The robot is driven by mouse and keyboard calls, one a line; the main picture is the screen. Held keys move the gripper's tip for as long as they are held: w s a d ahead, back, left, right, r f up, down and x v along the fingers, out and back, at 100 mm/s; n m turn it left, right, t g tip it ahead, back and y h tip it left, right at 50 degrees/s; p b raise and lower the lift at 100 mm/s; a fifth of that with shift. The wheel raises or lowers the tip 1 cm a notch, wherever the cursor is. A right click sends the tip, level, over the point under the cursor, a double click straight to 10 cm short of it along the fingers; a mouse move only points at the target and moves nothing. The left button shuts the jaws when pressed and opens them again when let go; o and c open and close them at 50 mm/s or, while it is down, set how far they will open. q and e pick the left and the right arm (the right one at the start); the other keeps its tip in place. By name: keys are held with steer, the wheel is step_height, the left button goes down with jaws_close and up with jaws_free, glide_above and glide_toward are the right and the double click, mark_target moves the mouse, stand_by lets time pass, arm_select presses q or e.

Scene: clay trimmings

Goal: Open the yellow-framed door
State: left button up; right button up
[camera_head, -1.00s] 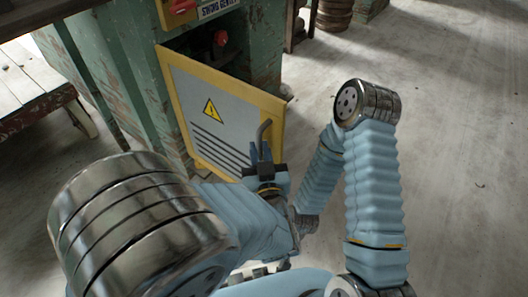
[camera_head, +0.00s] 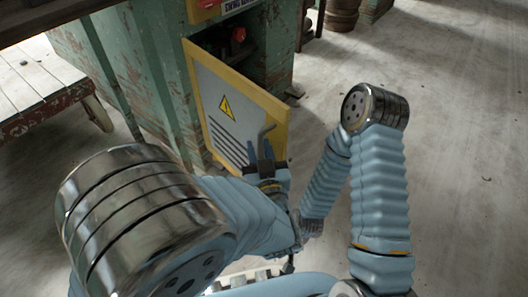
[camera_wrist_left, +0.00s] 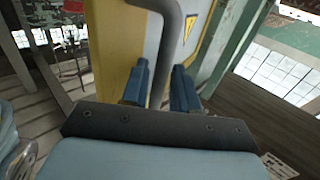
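The yellow-framed door (camera_head: 205,88) has a grey panel with a warning triangle and dark slots. It stands ajar, swung out from the green cabinet (camera_head: 150,70), with a dark gap behind its top edge. Its bent grey bar handle (camera_head: 266,133) is near the free edge. My left gripper (camera_head: 261,152) is at the handle; in the left wrist view its blue fingertips (camera_wrist_left: 160,86) lie on both sides of the handle (camera_wrist_left: 170,40), close against it. My right arm is folded at the right, and its gripper does not show.
A red knob (camera_head: 238,34) shows inside the cabinet opening. A slatted wooden cart (camera_head: 40,85) stands at the left. Round stacked objects (camera_head: 341,17) are at the back. The concrete floor (camera_head: 460,130) to the right is clear.

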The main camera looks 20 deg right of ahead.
arm_select(q)
steer(key=shift+o, duration=0.3)
steer(key=shift+s+d, duration=0.1)
steer(key=shift+d, duration=0.05)
steer(key=shift+s, duration=0.5)
steer(key=s+a+p, duration=0.1)
steer(key=s, duration=1.1)
steer(key=shift+s, duration=0.4)
steer(key=shift+f, duration=0.1)
